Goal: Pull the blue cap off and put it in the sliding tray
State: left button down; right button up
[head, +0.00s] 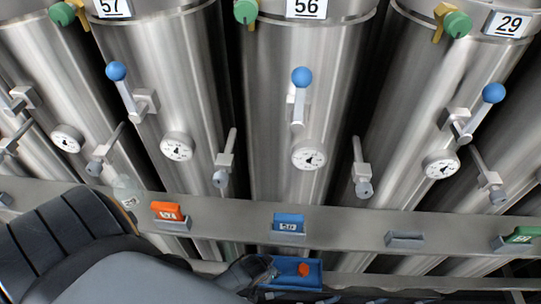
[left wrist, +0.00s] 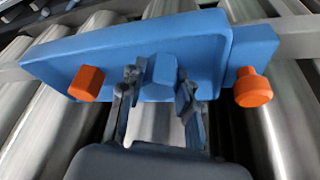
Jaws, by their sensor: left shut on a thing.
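The blue tray (head: 312,280) is at the bottom centre of the head view, below the grey rail, with an orange piece (head: 303,269) showing at it. My left gripper (head: 268,270) is at the tray's left side. In the left wrist view the tray's blue face (left wrist: 110,50) fills the upper part, and my left gripper (left wrist: 160,90) is shut on a small blue block (left wrist: 163,72) against that face. Orange knobs sit left (left wrist: 86,83) and right (left wrist: 253,88) of my fingers. I cannot tell which blue part is the cap. My right gripper is not in view.
Steel vessels with gauges (head: 309,155) and blue-ball levers (head: 302,78) stand behind the rail (head: 350,225). The rail carries orange (head: 168,211), blue (head: 289,221) and green (head: 522,235) labelled pieces in holders. One holder (head: 404,239) is empty.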

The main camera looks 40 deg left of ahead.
pick_arm(q)
jog(key=c, duration=0.9)
grip_release()
jog(key=shift+o, duration=0.2)
jog(key=shift+r, duration=0.1)
jog(key=shift+s+r, duration=0.3)
jog(key=shift+r, duration=0.25)
jog(key=v, duration=1)
jog(key=shift+r, duration=0.35)
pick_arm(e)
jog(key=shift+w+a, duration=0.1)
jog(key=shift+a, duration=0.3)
pick_arm(q)
jog(key=shift+s, duration=0.15)
